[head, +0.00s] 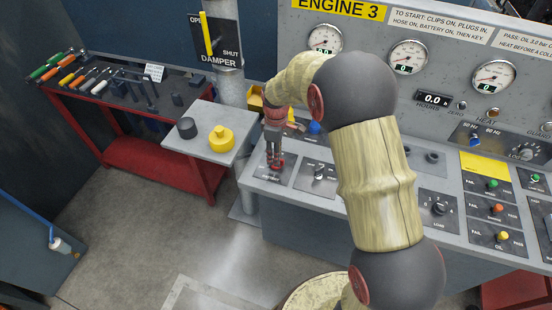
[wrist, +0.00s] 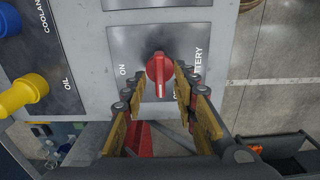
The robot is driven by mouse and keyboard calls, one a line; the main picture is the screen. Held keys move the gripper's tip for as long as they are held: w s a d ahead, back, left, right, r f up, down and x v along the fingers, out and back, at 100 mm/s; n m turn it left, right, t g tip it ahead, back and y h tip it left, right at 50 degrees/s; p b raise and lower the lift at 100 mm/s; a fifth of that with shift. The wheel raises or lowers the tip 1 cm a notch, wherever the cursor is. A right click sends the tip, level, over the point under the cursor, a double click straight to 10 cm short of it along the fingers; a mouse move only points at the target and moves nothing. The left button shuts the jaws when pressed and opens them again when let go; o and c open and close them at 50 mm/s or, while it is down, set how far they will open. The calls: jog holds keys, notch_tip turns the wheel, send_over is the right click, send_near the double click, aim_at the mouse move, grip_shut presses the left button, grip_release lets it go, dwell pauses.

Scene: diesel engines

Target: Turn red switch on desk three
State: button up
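The red switch (wrist: 158,70) sits on a dark plate with ON and BATTERY lettering in the wrist view. Its handle points down in that picture. In the head view the red switch (head: 277,164) is at the left end of the desk (head: 335,200) under the ENGINE 3 sign (head: 340,9). My gripper (wrist: 160,82) is open, with one finger on each side of the switch handle. A narrow gap shows on both sides. In the head view my gripper (head: 274,152) points down just over the switch and hides part of it.
A black selector (head: 319,173) is just right of the switch. A blue cap (head: 314,127) is behind it. A small grey stand with a yellow cap (head: 221,139) and a black cap (head: 187,128) is to the left. A red tool bench (head: 165,176) stands farther left. Open floor lies in front.

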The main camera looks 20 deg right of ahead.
jog(key=shift+f, duration=0.85)
jog(key=shift+c, duration=1.4)
jog(key=c, duration=0.4)
grip_shut()
